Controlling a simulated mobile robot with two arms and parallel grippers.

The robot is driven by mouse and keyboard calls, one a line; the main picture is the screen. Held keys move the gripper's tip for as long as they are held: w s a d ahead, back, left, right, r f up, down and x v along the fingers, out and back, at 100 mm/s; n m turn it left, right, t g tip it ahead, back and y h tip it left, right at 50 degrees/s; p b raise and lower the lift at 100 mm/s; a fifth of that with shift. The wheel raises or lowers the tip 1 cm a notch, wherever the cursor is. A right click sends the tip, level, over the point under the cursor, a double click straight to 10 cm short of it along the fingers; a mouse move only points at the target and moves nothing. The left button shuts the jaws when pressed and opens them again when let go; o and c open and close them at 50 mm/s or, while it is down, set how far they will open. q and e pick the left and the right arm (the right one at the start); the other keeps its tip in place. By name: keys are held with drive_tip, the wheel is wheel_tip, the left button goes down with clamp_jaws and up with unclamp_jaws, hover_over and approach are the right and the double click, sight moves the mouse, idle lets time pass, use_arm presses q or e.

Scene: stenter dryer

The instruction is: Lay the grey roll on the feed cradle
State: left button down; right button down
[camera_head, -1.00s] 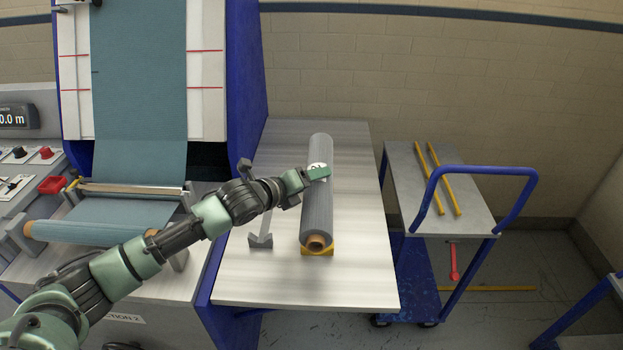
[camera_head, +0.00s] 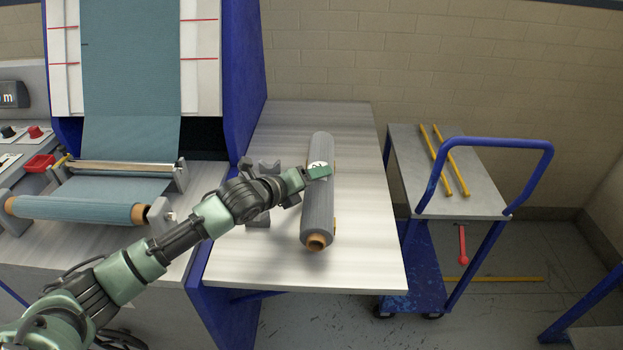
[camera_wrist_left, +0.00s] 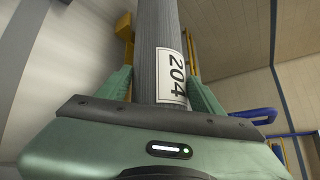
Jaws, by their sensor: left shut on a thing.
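The grey roll (camera_head: 319,208), with a brown core and a white label, is above the right half of the side table (camera_head: 365,265). My left gripper (camera_head: 318,172) is shut around its middle. In the left wrist view the roll (camera_wrist_left: 160,45), labelled 204, passes between both fingers of the gripper (camera_wrist_left: 160,88). Two grey V-shaped cradle stands, one near (camera_head: 258,217) and one far (camera_head: 266,167), stand left of the roll, partly hidden by my arm. My right gripper is out of view.
A machine with a teal roll (camera_head: 80,209) and hanging teal cloth (camera_head: 130,75) stands at the left, with a blue side panel (camera_head: 235,90). A blue-handled trolley (camera_head: 470,195) carrying yellow bars (camera_head: 442,160) stands right of the table. The table's right strip is clear.

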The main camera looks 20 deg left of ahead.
use_arm(q)
drive_tip(key=shift+r, duration=0.15)
drive_tip(key=shift+f, duration=0.35)
drive_tip(key=shift+c, duration=1.5)
unclamp_jaws()
drive_tip(key=shift+o, duration=0.6)
drive_tip(key=shift+f, duration=0.2)
drive_tip(key=v, duration=0.8)
drive_tip(key=shift+r, duration=0.1)
drive_tip(key=shift+w, duration=0.1)
